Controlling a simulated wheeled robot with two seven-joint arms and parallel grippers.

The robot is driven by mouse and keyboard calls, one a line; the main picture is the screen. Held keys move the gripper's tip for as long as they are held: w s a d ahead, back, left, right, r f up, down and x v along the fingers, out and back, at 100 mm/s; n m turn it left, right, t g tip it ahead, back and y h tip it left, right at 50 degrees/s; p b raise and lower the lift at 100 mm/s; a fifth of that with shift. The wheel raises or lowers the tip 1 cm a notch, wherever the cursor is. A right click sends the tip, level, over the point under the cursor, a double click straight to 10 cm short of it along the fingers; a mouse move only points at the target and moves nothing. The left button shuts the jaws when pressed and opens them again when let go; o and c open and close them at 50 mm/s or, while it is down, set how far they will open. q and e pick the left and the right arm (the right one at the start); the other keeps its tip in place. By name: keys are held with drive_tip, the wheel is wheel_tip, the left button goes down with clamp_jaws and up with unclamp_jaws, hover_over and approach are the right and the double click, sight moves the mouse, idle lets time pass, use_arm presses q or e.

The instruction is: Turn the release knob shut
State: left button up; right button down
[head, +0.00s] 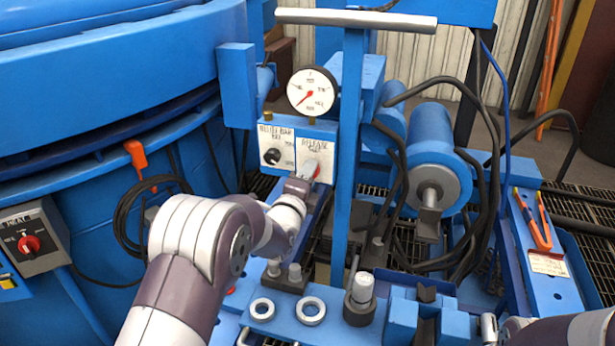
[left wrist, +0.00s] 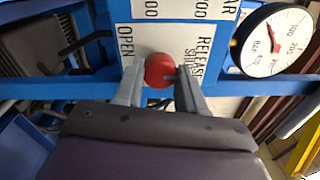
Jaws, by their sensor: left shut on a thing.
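The red release knob (left wrist: 159,70) sits on a white label plate marked RELEASE, OPEN and SHUT in the left wrist view. In the head view the release label (head: 316,150) shows on the blue panel under the gauge, with the knob mostly hidden by my gripper. My left gripper (left wrist: 160,78) has one finger on each side of the knob and is shut on it. It also shows in the head view (head: 308,178), reaching the panel from the front left. The knob's pointer direction cannot be made out. My right gripper is not in view; part of my right arm shows at the bottom right.
A pressure gauge (head: 312,91) sits just above the panel. A black knob (head: 272,156) is left of the release label. A blue upright post (head: 349,150) with a grey crossbar (head: 355,19) stands close on the right. Metal rings (head: 310,311) lie on the blue bench below.

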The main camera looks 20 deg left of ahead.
use_arm(q)
drive_tip(key=o, duration=1.1)
drive_tip(key=shift+c, duration=0.2)
drive_tip(key=s+p, duration=0.2)
drive_tip(key=s, duration=1)
drive_tip(key=shift+s+a+f, duration=0.25)
drive_tip(key=shift+s, duration=0.15)
